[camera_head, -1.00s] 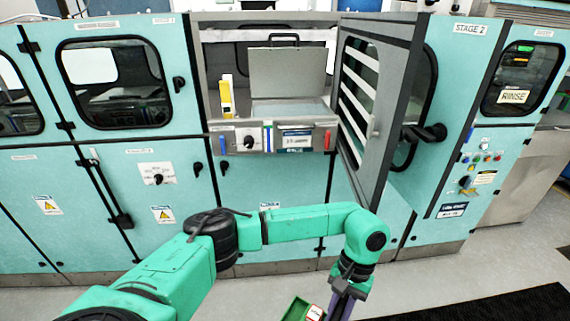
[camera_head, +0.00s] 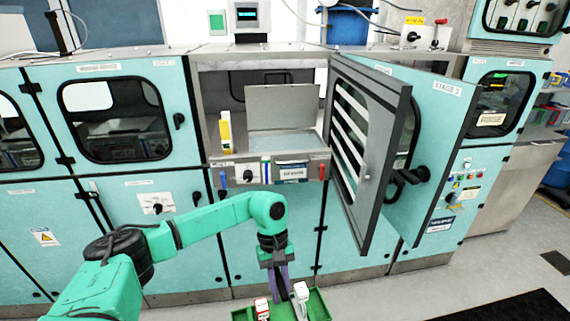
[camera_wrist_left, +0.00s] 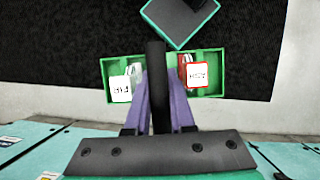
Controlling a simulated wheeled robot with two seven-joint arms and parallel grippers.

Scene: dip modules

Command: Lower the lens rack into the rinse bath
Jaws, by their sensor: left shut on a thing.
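My left gripper (camera_head: 279,296) points down at the bottom middle of the head view, in front of the cabinets. It is shut on the lens rack (camera_head: 320,306), a green open tray that hangs below its purple fingers. The left wrist view shows the fingers (camera_wrist_left: 159,85) around a dark upright bar over the rack (camera_wrist_left: 212,93). Two white-labelled pieces stand in the rack, one with red sides. An open bay holds a basin (camera_head: 277,143) with its grey lid (camera_head: 283,107) raised; I take this for the rinse bath. My right gripper is out of view.
The bay's grey framed door (camera_head: 385,165) stands open toward me on the right. A yellow-and-white item (camera_head: 226,130) stands at the bay's left. A RINSE sign (camera_head: 491,119) is on the far right cabinet. A black mat (camera_head: 510,308) lies on the floor.

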